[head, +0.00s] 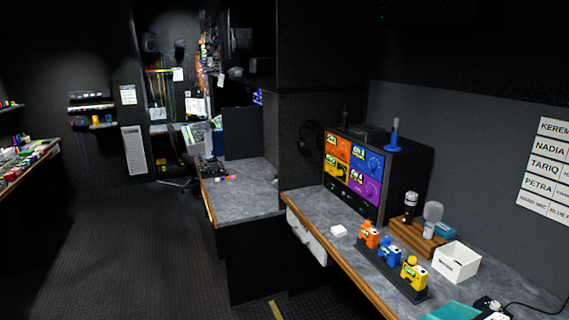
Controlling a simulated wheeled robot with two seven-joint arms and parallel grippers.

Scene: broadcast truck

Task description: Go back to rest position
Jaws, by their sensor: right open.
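My left gripper is not in view.
The grey counter (345,255) holds a dark rack (383,276) with orange, blue and yellow units, a white open box (456,262), microphones on a wooden stand (412,238), a colourful monitor (353,172) and a teal sheet (454,311). The floor at left is clear.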

